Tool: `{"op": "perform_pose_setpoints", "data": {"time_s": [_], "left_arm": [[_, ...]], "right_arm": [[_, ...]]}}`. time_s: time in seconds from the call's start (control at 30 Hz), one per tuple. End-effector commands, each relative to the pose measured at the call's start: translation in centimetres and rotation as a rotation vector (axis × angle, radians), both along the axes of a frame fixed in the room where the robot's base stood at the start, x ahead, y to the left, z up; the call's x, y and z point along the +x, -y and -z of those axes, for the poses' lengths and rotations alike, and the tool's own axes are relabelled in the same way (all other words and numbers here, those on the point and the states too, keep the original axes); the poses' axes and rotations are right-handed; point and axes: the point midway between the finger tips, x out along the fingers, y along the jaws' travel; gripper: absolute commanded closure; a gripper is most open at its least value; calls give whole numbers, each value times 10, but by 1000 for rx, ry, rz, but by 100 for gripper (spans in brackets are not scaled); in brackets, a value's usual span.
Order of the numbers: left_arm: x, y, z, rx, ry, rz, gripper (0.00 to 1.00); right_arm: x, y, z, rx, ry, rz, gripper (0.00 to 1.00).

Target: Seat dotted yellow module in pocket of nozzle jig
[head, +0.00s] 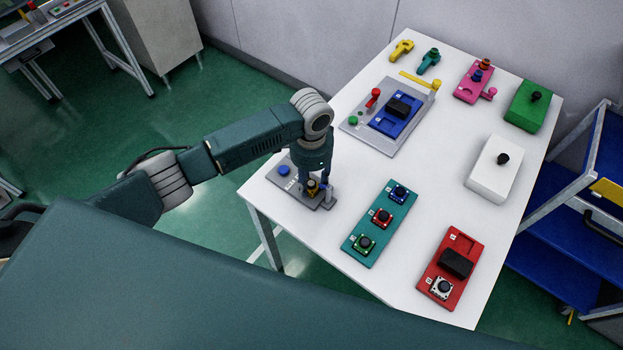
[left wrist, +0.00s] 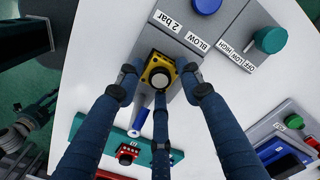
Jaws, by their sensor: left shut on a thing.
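The yellow module (head: 312,189) has a dark round lens and is at the right part of the nozzle jig (head: 283,183), a grey plate with a blue button. My left gripper (head: 314,186) points down and is shut on the module. The left wrist view shows its fingers around the yellow module (left wrist: 159,74), over the jig's grey plate (left wrist: 160,40) labelled "2 bar" and "BLOW". A nozzle (left wrist: 147,122) stands close beside the module. The pocket is hidden by module and fingers; I cannot tell whether the module is seated. My right gripper is not in view.
A teal tray (head: 363,247) with blue, red and green modules lies right of the jig. A red tray (head: 462,243) is farther right. A grey fixture (head: 354,128) with a blue tray stands behind. White table (head: 420,180) between them is clear.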

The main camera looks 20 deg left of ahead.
Motion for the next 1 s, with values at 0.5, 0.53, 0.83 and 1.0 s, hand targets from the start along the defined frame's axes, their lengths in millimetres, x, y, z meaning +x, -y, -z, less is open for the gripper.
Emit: {"op": "perform_pose_setpoints", "data": {"time_s": [0.5, 0.53, 0.83, 1.0], "left_arm": [[0, 1, 3, -1, 1, 1, 44], [0, 0, 3, -1, 1, 1, 44], [1, 0, -3, -1, 2, 1, 44], [2, 1, -29, -2, 6, 2, 44]], "right_arm": [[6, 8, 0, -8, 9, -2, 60], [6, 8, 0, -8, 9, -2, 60], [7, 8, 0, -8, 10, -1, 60], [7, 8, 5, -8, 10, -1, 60]]}}
